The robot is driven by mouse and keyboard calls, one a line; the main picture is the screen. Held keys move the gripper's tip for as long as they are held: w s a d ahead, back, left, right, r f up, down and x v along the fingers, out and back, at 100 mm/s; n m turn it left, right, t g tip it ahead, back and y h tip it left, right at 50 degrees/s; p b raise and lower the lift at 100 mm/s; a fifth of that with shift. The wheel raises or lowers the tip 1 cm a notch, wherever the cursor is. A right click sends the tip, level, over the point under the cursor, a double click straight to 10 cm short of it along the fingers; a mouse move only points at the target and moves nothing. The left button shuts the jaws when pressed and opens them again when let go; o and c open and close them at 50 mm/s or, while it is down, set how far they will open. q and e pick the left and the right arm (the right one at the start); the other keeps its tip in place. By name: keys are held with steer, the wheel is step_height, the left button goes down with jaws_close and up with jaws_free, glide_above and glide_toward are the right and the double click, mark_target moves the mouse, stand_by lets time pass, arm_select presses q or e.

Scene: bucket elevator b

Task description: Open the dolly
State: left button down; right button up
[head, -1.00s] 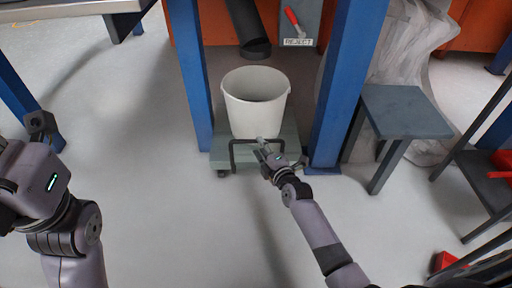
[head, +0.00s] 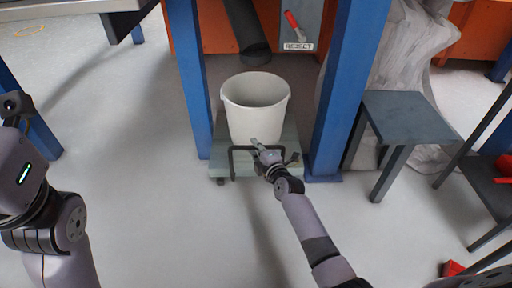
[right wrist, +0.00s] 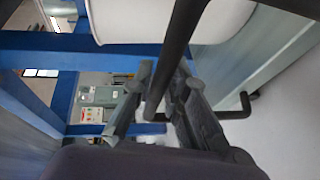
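The dolly (head: 286,146) is a low grey-green platform with a dark bar handle (head: 232,164) at its near edge. It stands between two blue posts, with a white bucket (head: 256,108) on it. My right gripper (head: 256,146) is at the handle, in front of the bucket. In the right wrist view its fingers (right wrist: 160,100) are apart, with the dark bar (right wrist: 177,48) running between them. A gap shows beside the bar, so they do not look closed on it. My left gripper (head: 12,108) is at the far left edge, away from the dolly; its fingers are unclear.
Blue posts (head: 190,85) and (head: 345,85) stand close on both sides of the dolly. A dark chute (head: 248,35) hangs above the bucket. A grey stool (head: 405,118) stands to the right. The floor (head: 150,200) in front is clear.

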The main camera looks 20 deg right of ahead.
jaws_close()
stand_by(0.3)
steer(key=shift+s, duration=0.15)
